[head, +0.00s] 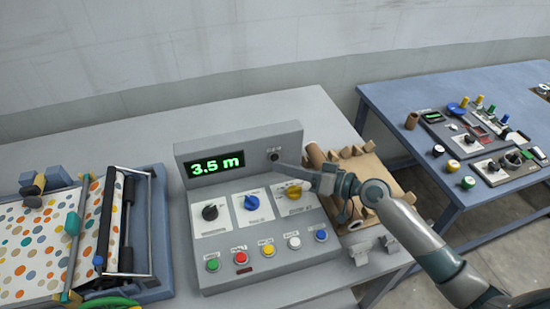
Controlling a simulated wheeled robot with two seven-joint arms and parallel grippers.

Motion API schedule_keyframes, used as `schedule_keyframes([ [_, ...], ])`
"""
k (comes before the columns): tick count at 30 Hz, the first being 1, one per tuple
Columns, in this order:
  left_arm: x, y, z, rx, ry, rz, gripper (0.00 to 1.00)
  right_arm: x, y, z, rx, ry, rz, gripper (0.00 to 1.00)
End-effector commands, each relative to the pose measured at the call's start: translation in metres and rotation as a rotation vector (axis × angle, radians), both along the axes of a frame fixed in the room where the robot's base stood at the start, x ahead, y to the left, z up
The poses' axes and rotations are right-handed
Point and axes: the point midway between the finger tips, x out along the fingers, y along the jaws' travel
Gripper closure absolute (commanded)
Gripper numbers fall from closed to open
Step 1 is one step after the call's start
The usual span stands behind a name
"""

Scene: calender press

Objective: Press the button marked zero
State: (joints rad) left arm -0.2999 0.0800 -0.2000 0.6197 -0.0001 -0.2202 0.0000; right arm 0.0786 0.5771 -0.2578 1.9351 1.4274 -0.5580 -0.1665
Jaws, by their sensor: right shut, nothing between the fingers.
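A small dark round button (274,156) sits on the upright panel right of the display, under a tiny label that I cannot read for sure. My right gripper (281,166) is shut and empty, its tips just below and right of this dark button. I cannot tell whether they touch it. My left gripper is not in view.
Black, blue and yellow knobs sit on the console's sloping face, above a row of several coloured buttons (267,249). A wooden rack with rolls (375,180) is under my right arm. A roller machine with dotted sheet (35,240) stands left. A blue table (420,95) is at right.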

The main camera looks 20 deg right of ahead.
Motion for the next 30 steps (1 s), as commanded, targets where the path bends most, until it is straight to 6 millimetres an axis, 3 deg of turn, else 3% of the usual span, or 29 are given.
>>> schedule_keyframes([
  [30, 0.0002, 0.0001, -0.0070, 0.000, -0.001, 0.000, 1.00, 0.0089, 0.0004, 0.0000, 0.000, 0.000, 0.000, 1.00],
])
